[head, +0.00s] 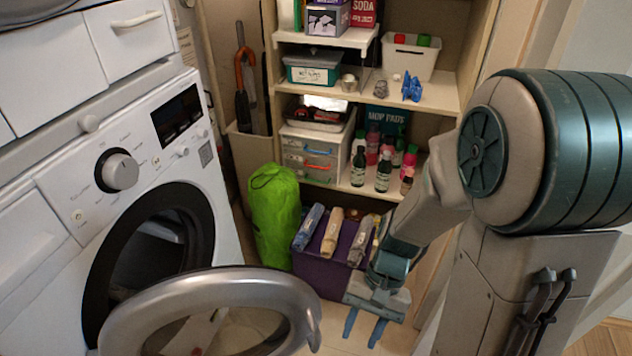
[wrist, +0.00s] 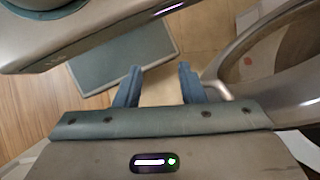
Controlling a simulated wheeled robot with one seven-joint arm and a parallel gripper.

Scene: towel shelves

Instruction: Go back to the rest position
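My gripper (head: 363,328) hangs at the lower middle right of the head view, with its two blue fingers pointing down. The fingers stand apart with nothing between them. In the wrist view my gripper (wrist: 158,84) also shows its blue fingers spread, with bare floor behind the gap. The gripper is in front of the purple bin (head: 322,274) and to the right of the open washer door (head: 208,286).
A white washing machine (head: 120,172) stands at the left, its round door swung open. Shelves (head: 437,92) with bottles and boxes stand behind. A green bag (head: 273,217) stands beside the purple bin, which holds rolled towels. The door (wrist: 283,72) is close to the gripper.

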